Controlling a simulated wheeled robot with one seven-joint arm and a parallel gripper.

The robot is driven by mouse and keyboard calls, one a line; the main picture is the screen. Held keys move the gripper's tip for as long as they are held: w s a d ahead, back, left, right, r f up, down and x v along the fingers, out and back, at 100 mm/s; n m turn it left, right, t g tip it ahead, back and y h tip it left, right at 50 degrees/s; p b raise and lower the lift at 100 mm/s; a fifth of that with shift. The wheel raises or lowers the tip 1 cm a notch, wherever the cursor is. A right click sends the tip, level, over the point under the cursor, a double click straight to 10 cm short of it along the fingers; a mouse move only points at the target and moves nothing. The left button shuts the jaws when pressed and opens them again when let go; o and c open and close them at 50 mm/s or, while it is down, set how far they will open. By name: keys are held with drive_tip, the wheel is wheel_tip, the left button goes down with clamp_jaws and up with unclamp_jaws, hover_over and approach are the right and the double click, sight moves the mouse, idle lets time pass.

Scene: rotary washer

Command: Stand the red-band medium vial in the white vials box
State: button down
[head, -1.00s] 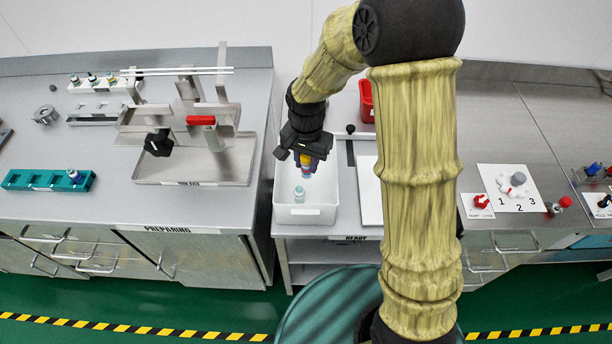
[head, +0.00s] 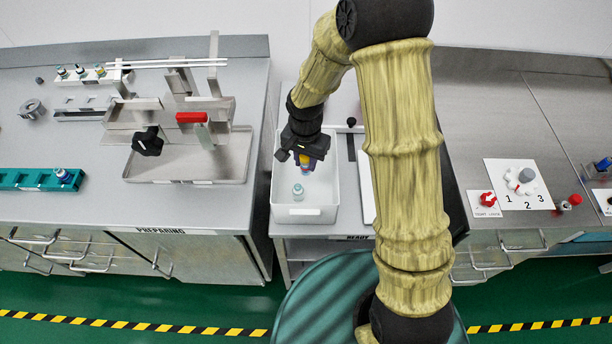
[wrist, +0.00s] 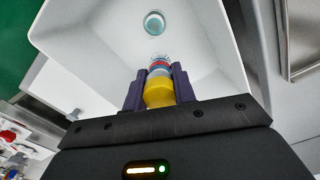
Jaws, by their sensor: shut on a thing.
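My gripper (wrist: 159,90) is shut on a vial (wrist: 158,70) with a yellow cap and a red band, also a blue part, in the wrist view. In the head view my gripper (head: 304,160) hangs over the white box (head: 305,215), and the vial's yellow part (head: 304,159) shows between the fingers. The box's white wall also shows in the wrist view (wrist: 210,40). Another vial with a teal top (head: 298,192) stands inside the box near its front; it shows in the wrist view (wrist: 154,23), apart from the held vial. I cannot tell how far the held vial is above the floor.
A metal stand with a red clamp (head: 191,117) sits on a tray to the left. A teal rack (head: 30,180) holds a vial farther left. A control panel with dials (head: 518,185) is at the right. My arm hides part of the box's bench.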

sight(306, 175)
drive_tip(key=shift+f, duration=1.2)
drive_tip(key=shift+f, duration=0.1)
drive_tip(key=shift+f, duration=1.95)
drive_tip(key=shift+f, duration=0.1)
drive_tip(key=c, duration=1.1)
unclamp_jaws()
drive_tip(key=shift+c, duration=0.2)
drive_tip(key=shift+s, duration=0.1)
wheel_tip(306, 175, up, 12)
drive_tip(key=shift+r+b, duration=0.1)
drive_tip(key=shift+b, duration=0.25)
